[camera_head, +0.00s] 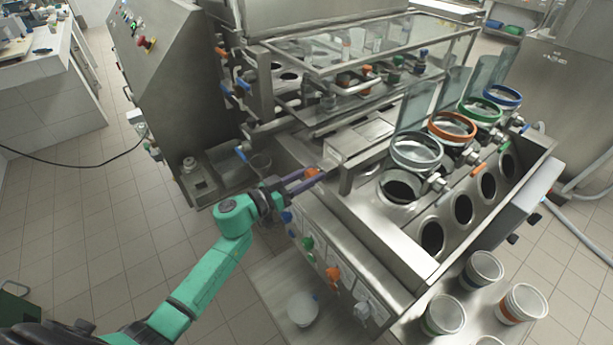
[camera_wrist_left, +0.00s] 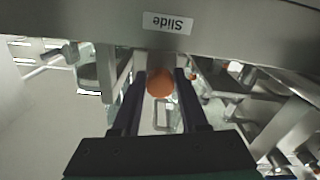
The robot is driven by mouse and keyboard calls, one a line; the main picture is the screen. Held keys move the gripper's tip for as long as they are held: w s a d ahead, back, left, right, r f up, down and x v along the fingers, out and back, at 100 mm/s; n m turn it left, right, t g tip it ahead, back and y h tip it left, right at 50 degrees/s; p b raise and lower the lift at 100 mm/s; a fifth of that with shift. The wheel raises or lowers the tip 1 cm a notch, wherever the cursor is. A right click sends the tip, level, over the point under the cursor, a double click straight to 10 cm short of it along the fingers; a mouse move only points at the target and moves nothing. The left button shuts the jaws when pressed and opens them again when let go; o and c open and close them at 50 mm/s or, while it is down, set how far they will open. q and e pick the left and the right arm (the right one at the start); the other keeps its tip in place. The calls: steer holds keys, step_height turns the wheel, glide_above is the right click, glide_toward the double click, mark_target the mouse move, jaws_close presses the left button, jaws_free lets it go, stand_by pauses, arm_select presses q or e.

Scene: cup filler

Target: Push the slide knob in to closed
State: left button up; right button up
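The slide knob is a round orange ball. It shows in the head view (camera_head: 311,172) on the machine's left side, and in the left wrist view (camera_wrist_left: 160,83) below an upside-down "Slide" label (camera_wrist_left: 167,22). My left gripper (camera_head: 304,182) is at the knob, its two dark fingers pointing at the machine. In the left wrist view the fingers (camera_wrist_left: 160,90) stand on either side of the knob, with what looks like a narrow gap at each side; firm contact cannot be told. The knob's rod is hidden. My right gripper is not in view.
The steel cup filler (camera_head: 385,235) fills the middle. Below the knob its side panel carries a green knob (camera_head: 307,243) and an orange knob (camera_head: 333,274). The tiled floor at left is mostly clear.

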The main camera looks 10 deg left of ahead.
arm_select(q)
steer(key=shift+o, duration=1.2)
steer(key=shift+d, duration=0.1)
steer(key=shift+w, duration=0.15)
steer(key=b+v, duration=0.2)
steer(key=v, duration=1.2)
steer(key=shift+s, duration=0.3)
